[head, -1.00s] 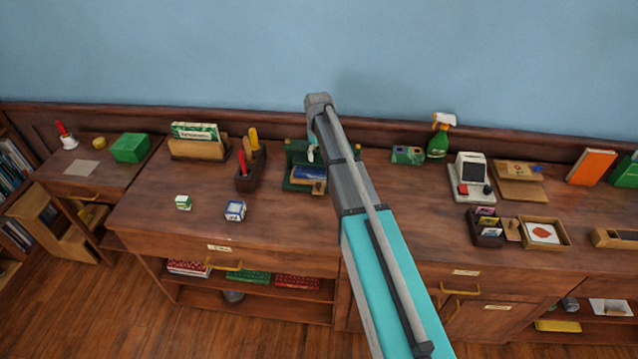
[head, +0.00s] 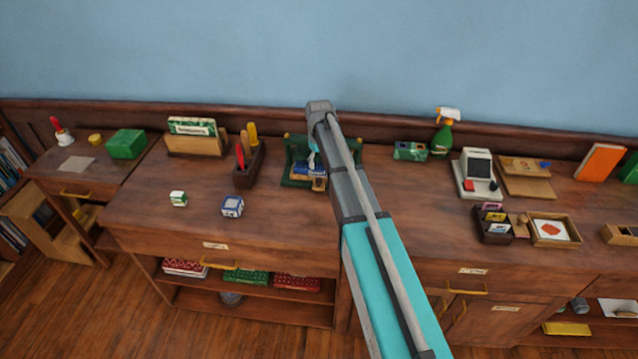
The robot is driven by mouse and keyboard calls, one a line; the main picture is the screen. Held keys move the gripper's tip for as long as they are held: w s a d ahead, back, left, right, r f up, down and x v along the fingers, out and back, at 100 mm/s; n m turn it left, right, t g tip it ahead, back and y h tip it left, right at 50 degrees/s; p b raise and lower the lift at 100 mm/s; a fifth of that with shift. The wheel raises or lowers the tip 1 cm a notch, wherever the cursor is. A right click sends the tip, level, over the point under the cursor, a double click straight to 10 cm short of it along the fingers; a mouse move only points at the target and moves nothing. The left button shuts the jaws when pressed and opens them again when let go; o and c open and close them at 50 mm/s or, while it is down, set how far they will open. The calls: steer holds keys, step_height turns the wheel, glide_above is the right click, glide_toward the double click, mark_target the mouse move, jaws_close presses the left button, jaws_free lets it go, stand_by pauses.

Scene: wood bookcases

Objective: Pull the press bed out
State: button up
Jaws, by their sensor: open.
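A small dark green press (head: 294,176) stands on the desk at the back, left of my raised arm. I cannot tell which part is the bed. My gripper (head: 313,161) shows only as a small grey and teal bit at the press, open. My arm covers the press's right side and most of the gripper. I cannot tell whether the fingers touch anything.
A dark pen holder (head: 248,177) stands just left of the press. A green spray bottle (head: 442,140) stands right of my arm. The desktop before the press is clear.

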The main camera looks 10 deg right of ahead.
mark_target(319, 179)
steer(key=shift+a+f+b, duration=0.1)
steer(key=shift+f+b, duration=3.5)
steer(key=shift+f, duration=0.35)
jaws_close()
